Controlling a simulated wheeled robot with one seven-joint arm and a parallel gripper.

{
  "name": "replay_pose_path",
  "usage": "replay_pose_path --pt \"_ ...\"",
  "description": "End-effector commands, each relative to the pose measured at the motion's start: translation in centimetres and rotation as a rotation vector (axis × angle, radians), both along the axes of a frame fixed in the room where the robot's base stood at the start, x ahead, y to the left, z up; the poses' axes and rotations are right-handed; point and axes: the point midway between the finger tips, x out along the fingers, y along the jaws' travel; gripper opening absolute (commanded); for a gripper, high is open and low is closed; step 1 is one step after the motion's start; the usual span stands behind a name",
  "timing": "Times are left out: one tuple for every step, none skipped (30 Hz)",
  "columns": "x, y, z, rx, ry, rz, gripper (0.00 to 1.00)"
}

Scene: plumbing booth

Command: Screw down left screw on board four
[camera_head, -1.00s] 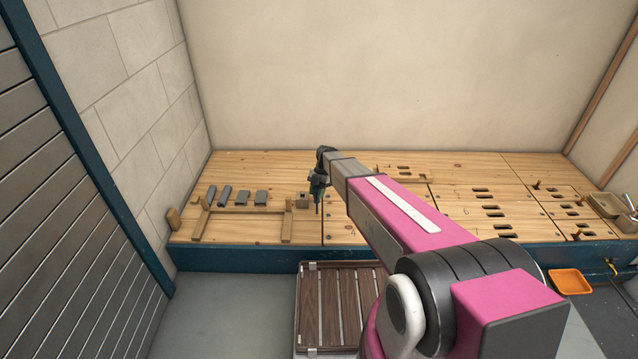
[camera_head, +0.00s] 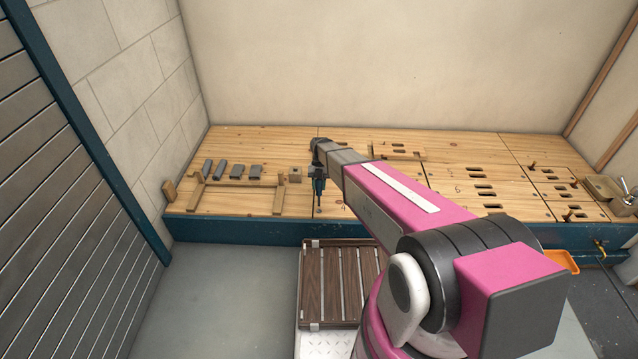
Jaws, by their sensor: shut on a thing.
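My gripper (camera_head: 319,172) is shut on a slim, dark teal driver tool (camera_head: 319,188) that points straight down. It is over the front left part of board four (camera_head: 345,212), a pale wood panel with a small "4" on it, at the front of the bench. The tool's thin tip ends close to the board's front left corner, where the left screw is too small and too hidden to make out. I cannot tell whether the tip touches it. My arm covers much of the board's right side.
A wooden frame (camera_head: 238,183) with several grey blocks above it lies left of the tool, and a small wooden block (camera_head: 296,175) stands close beside it. Slotted panels (camera_head: 485,191) lie to the right. A slatted wooden platform (camera_head: 322,285) is on the floor below.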

Motion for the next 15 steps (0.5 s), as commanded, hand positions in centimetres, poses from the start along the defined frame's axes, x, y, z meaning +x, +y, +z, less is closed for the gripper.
replay_pose_path --pt "0.0 0.0 -0.4 0.0 0.001 0.0 0.08" --pt "0.0 0.0 -0.6 0.0 0.001 0.0 0.08" --pt "0.0 0.0 -0.8 0.0 0.001 0.0 0.08" --pt "0.0 0.0 -1.0 0.0 0.001 0.0 0.08" --pt "0.0 0.0 -1.2 0.0 0.001 0.0 0.08" --pt "0.0 0.0 -1.4 0.0 0.001 0.0 0.08" --pt "0.0 0.0 -1.6 0.0 0.001 0.0 0.08" --pt "0.0 0.0 -1.7 0.0 0.001 0.0 0.08" --pt "0.0 0.0 -2.0 0.0 0.001 0.0 0.08" --pt "0.0 0.0 -2.1 0.0 0.001 0.0 0.08" --pt "0.0 0.0 -2.3 0.0 0.001 0.0 0.08" --pt "0.0 0.0 -2.5 0.0 0.001 -0.001 0.08" --pt "0.0 0.0 -2.7 0.0 0.001 -0.001 0.08" --pt "0.0 0.0 -2.8 0.0 0.0 -0.001 0.08" --pt "0.0 0.0 -3.0 0.0 0.0 -0.001 0.08"
